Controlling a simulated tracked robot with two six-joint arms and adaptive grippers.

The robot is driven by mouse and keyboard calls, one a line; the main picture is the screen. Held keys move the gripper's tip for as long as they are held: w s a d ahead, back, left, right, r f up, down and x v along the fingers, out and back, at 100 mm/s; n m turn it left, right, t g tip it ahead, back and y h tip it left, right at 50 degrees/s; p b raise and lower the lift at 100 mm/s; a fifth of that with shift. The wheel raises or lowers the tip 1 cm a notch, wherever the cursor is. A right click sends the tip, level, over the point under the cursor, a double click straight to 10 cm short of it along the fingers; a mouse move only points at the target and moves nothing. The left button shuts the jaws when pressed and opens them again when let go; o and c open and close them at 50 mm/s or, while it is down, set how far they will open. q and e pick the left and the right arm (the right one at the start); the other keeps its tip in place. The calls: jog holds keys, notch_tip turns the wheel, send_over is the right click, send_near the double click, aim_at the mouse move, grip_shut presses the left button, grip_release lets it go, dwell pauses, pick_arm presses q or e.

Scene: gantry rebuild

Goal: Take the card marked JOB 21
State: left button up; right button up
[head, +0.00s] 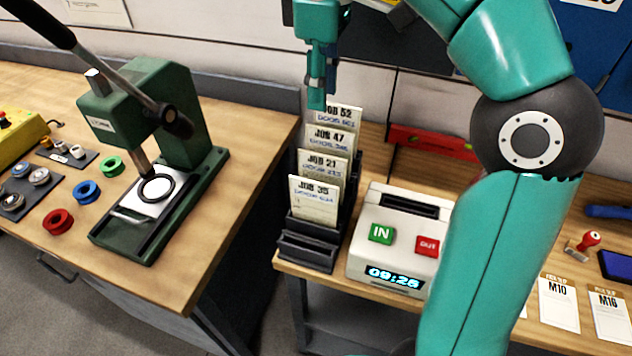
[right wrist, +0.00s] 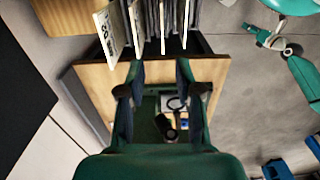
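The card marked JOB 21 (head: 323,165) stands in a dark rack (head: 307,250), third from the front-facing back row, behind JOB 35 (head: 314,203) and in front of JOB 47 (head: 331,139) and JOB 52 (head: 339,116). My right gripper (head: 318,98) points down at the upper left of the rack, near JOB 52 in the picture. In the right wrist view the right gripper (right wrist: 160,72) has its fingers apart with a gap between them. Card edges (right wrist: 162,28) show just beyond the fingertips; their markings are not readable there. I see no card held. My left gripper cannot be made out.
A time clock (head: 393,240) with IN and OUT buttons stands right of the rack. A green press (head: 150,130) is on the left bench. A red level (head: 430,141) lies behind. My right arm covers part of the right bench. Pick slips (head: 558,302) lie at right.

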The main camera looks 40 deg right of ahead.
jog(key=b, duration=0.2)
send_over(321, 154)
notch_tip(321, 154, down, 7)
jog(key=shift+f+b, duration=0.3)
jog(key=shift+f, duration=3.15)
grip_shut()
